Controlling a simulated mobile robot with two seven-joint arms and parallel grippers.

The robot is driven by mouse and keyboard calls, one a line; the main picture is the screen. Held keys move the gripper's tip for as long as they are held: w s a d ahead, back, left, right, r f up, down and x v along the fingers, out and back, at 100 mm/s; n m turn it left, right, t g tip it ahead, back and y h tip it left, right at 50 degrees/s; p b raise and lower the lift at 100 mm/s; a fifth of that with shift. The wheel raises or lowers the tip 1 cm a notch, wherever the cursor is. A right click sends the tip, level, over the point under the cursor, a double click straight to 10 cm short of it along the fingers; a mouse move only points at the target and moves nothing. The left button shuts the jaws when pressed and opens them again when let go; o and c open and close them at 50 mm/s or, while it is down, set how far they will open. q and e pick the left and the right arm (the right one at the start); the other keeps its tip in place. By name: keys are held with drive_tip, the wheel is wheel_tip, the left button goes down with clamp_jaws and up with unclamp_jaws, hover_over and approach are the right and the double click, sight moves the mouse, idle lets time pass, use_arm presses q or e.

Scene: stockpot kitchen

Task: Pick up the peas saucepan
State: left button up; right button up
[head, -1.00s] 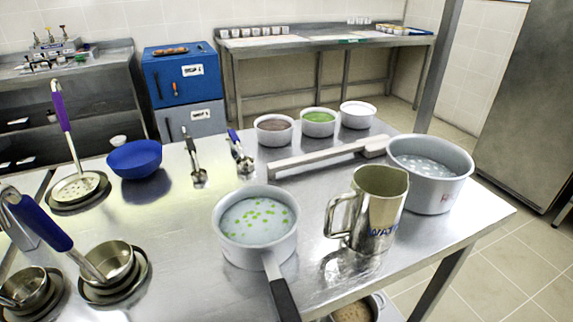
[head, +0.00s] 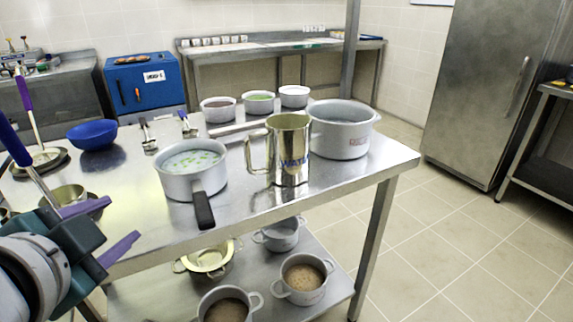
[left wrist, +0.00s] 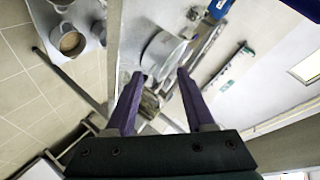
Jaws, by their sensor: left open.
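The peas saucepan (head: 176,187) is a light grey pan with green peas in pale liquid. It stands upright near the front edge of the steel table (head: 250,206), its black handle (head: 203,210) pointing toward me. My left gripper (head: 124,218) is open and empty, its purple fingers apart, left of the saucepan and clear of its handle. In the left wrist view the open fingers (left wrist: 160,74) also show; a pale round vessel (left wrist: 163,52) lies beyond them, and I cannot tell which one it is. My right gripper is not in view.
A steel jug (head: 289,150) and a large grey pot (head: 342,130) stand right of the saucepan. Several small bowls and a blue bowl (head: 92,135) are farther back. Several pots are on the lower shelf (head: 150,292). Floor is open at right.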

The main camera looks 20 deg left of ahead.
sight(199, 193)
use_arm(q)
drive_tip(key=w+f+m+t+h+b, duration=0.1)
drive_tip(key=w+f+m, duration=0.1)
drive_tip(key=w, duration=0.3)
drive_tip(key=w+f+m+t+h+b, duration=0.1)
drive_tip(key=w+f+m+t+b, duration=0.1)
drive_tip(key=w+m, duration=0.2)
drive_tip(key=w+d+f+m+t+h+b, duration=0.1)
drive_tip(key=w+f+m+h+b, duration=0.1)
drive_tip(key=w, duration=0.4)
drive_tip(key=shift+f+m, duration=0.2)
drive_tip(key=shift+m, duration=0.5)
drive_tip(key=shift+s, duration=0.1)
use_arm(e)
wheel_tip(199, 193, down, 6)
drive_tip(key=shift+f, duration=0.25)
use_arm(q)
clamp_jaws()
